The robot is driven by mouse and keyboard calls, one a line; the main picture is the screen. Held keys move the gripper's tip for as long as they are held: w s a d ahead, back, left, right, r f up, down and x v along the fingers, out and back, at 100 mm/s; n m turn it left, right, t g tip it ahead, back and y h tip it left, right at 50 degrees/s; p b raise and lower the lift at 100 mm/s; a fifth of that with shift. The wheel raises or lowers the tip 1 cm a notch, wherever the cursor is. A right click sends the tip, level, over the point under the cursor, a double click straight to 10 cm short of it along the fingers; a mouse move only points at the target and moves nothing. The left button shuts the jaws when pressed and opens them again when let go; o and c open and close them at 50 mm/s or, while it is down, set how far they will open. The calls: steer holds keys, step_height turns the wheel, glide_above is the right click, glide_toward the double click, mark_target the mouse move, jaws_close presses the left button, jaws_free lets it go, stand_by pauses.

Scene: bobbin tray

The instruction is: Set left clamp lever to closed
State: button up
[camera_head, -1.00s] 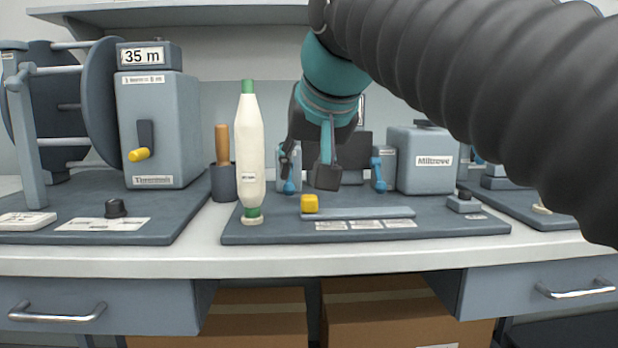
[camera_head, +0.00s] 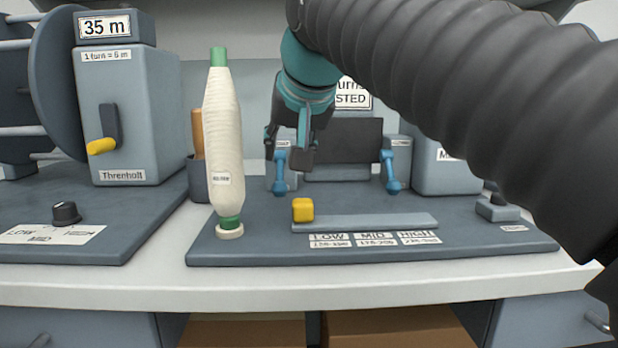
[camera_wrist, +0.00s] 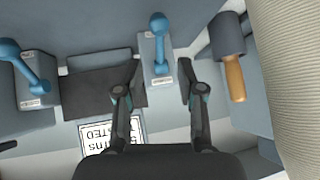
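The left clamp lever (camera_head: 280,172) is blue, with its ball knob hanging low in front of a small grey clamp block. In the wrist view the lever (camera_wrist: 158,42) lies beyond and between my fingertips, with its block (camera_wrist: 155,88) behind it. My gripper (camera_head: 287,148) is open and empty, pointing down close to the lever's upper end. The wrist view shows its two dark fingers (camera_wrist: 159,80) apart, one on each side of the block. I cannot tell whether they touch anything. The right clamp lever (camera_head: 390,170) also hangs knob-down.
A white bobbin (camera_head: 222,140) and a wooden-handled tool in a cup (camera_head: 201,180) stand left of the clamps. A dark screen (camera_head: 350,142) stands between the clamps. A yellow slider block (camera_head: 302,210) sits on a rail (camera_head: 370,222) in front.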

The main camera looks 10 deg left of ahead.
mark_target(280, 174)
steer(key=x, duration=0.9)
steer(key=shift+b, duration=0.35)
jaws_close()
